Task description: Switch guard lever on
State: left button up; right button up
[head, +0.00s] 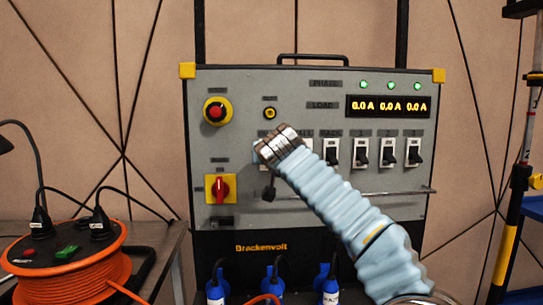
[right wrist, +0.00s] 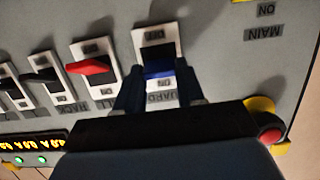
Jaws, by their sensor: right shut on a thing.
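The guard switch (right wrist: 155,50) is a white plate with a blue lever (right wrist: 158,72) in the right wrist view, where the panel appears upside down. Its label reads GUARD, partly covered by my gripper. The lever sits close to the ON mark, at the end of the plate nearer that label. My right gripper (right wrist: 160,88) is shut on the blue lever, one dark finger on each side. In the head view my right arm and its metal wrist (head: 278,145) cover the guard switch and the fingers. My left gripper is out of view.
A red-levered switch (right wrist: 90,66) stands close beside the guard switch, with several black-levered ones beyond. The grey panel (head: 240,90) also carries an emergency button (head: 215,111), a red rotary switch (head: 220,188) and a display (head: 388,106). An orange cable reel (head: 65,265) stands at left.

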jog(key=shift+r, duration=0.1)
jog(key=o, duration=1)
jog(key=shift+o, duration=0.2)
jog(key=b+v, duration=0.1)
jog(key=v, duration=1.2)
jog(key=shift+s+b, duration=0.35)
